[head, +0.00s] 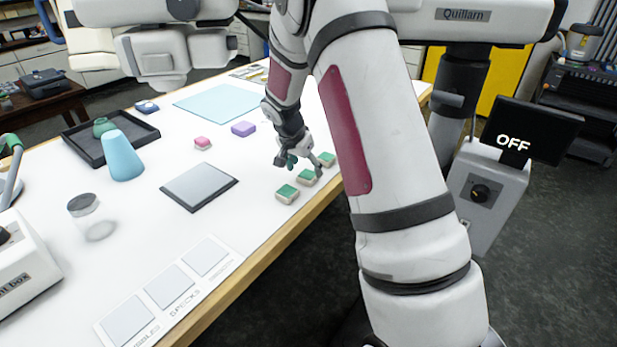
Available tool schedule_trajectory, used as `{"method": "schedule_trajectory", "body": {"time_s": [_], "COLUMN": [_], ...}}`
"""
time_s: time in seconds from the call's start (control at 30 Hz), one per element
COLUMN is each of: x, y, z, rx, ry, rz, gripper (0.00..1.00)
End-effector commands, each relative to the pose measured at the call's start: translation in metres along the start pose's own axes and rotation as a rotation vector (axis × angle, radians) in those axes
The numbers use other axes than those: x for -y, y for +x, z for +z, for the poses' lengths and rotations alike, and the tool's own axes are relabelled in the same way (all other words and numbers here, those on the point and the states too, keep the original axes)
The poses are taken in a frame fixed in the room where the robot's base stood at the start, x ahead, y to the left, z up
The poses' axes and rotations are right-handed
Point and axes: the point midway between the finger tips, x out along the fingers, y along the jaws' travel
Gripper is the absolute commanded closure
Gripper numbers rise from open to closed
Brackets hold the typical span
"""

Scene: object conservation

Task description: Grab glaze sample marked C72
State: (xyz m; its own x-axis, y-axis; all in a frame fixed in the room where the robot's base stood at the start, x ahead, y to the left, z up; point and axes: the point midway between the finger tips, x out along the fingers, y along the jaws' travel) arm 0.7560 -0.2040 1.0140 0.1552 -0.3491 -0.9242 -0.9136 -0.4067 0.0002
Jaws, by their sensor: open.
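Three small blocks with green tops and pale sides stand in a row near the table's right edge: a near green block (287,194), a middle green block (307,178) and a far green block (327,159). No marking can be read on any of them, so I cannot tell which is C72. My gripper (304,168) is open, pointing down at the row, close to the middle block. One finger shows between the middle and far blocks in the picture. I cannot tell whether it touches either.
On the white table (255,215) are a grey pad (199,187), pink block (202,143), purple block (243,129), pale blue cone (121,158), dark tray (145,136), glass jar (84,208) and a panel (150,316) with square plates. A monitor reading OFF (528,132) stands right.

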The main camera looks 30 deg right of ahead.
Motion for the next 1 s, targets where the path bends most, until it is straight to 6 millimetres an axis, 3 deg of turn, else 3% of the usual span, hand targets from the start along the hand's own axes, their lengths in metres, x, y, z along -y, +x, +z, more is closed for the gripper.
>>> {"method": "schedule_trajectory", "body": {"time_s": [0.2, 0.5, 0.53, 0.77, 1.0], "x": [0.000, 0.001, 0.001, 0.001, 0.001], "y": [0.026, 0.032, 0.031, 0.031, 0.031], "z": [0.001, 0.001, 0.001, 0.001, 0.001], "rx": [0.000, -0.001, -0.001, -0.001, -0.001], "ry": [0.001, 0.001, 0.001, 0.001, 0.001], "rz": [0.002, 0.000, 0.000, 0.000, 0.000], "gripper": [0.35, 0.35, 0.37, 0.89, 0.89]}}
